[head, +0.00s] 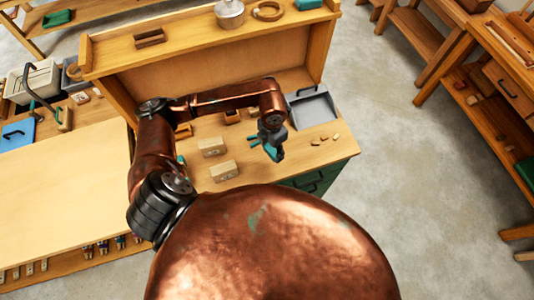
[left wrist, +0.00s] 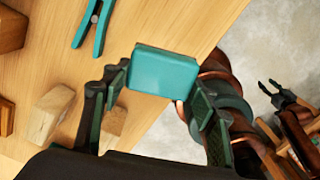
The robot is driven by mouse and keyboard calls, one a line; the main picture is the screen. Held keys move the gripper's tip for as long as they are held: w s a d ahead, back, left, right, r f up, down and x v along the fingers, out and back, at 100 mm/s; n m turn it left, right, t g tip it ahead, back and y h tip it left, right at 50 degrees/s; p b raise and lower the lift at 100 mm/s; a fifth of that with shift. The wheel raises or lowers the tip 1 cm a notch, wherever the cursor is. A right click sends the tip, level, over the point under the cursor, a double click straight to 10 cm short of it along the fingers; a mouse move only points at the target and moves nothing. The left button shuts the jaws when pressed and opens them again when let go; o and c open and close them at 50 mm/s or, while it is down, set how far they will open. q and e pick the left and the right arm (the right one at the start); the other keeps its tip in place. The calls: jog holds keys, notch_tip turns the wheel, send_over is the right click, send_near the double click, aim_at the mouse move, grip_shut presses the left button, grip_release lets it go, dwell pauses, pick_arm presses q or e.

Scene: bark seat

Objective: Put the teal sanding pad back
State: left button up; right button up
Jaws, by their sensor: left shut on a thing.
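The teal sanding pad (left wrist: 163,72) is a rounded block held between the fingertips of my left gripper (left wrist: 155,92), which is shut on it. In the head view my left gripper (head: 274,146) hangs over the right part of the workbench (head: 285,165); the pad is mostly hidden there by the fingers. Teal-handled pliers (left wrist: 95,25) lie on the bench beside the pad in the left wrist view. My right gripper (left wrist: 270,88) shows small at the right of that view, its fingers apart and empty, away from the bench.
A grey tray (head: 311,106) stands at the bench's back right, with small wooden bits (head: 322,138) in front. Two pale wooden blocks (head: 212,146) (head: 224,171) lie left of the gripper. A raised shelf (head: 205,45) behind holds a teal box (head: 308,4) and a metal can (head: 229,13).

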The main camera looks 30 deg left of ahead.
pick_arm(q)
jog(key=n, duration=0.3)
jog(key=n+p, duration=0.1)
jog(key=n, duration=0.1)
jog(key=shift+s+a+f, duration=0.15)
jog(key=shift+s+f, duration=0.15)
jog(key=shift+s, duration=0.05)
jog(key=n, duration=0.2)
jog(key=shift+s+f+n, duration=0.2)
jog(key=shift+n, duration=0.2)
jog(key=f+n+p, duration=0.1)
jog(key=n, duration=0.4)
jog(key=n+b, duration=0.3)
send_over(267, 166)
jog(key=shift+f, duration=2.7)
jog(key=shift+f+m+b, duration=0.3)
jog(key=shift+f+b, duration=0.25)
jog(key=shift+f, duration=0.15)
pick_arm(e)
jog(key=shift+s+a+f, duration=0.1)
jog(key=shift+s+f, duration=0.2)
jog(key=shift+f, duration=0.2)
jog(key=shift+s+f, duration=0.25)
jog(key=shift+f, duration=0.2)
jog(key=shift+r, duration=0.1)
pick_arm(q)
jog(key=shift+f, duration=0.25)
pick_arm(e)
jog(key=shift+f, duration=0.25)
